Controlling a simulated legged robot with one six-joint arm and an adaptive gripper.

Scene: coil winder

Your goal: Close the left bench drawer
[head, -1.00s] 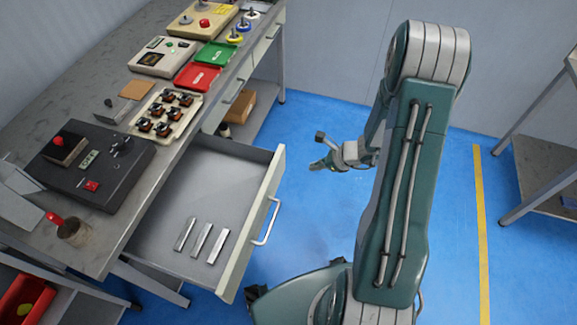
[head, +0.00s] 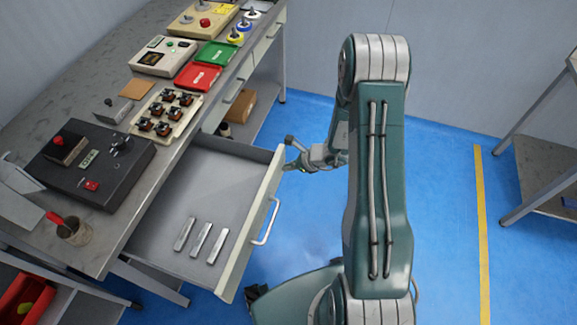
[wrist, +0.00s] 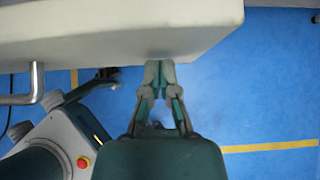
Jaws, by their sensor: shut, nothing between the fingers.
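The left bench drawer (head: 205,195) is pulled far out of the bench, with three metal bars (head: 201,240) lying inside. Its front panel (head: 252,222) carries a metal bar handle (head: 268,222). My gripper (head: 290,154) is beside the far end of the front panel, on its outer side. In the wrist view the front panel (wrist: 120,28) fills the top, and the handle (wrist: 36,88) shows at the left. My gripper (wrist: 159,66) is shut and empty, its fingertips at the panel's edge. I cannot tell whether they touch it.
The grey workbench (head: 65,95) holds a black control box (head: 95,165), a tray of coils (head: 165,112), and red (head: 197,76) and green (head: 216,53) trays. Blue floor (head: 430,190) is clear on the right, before a metal rack (head: 545,165).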

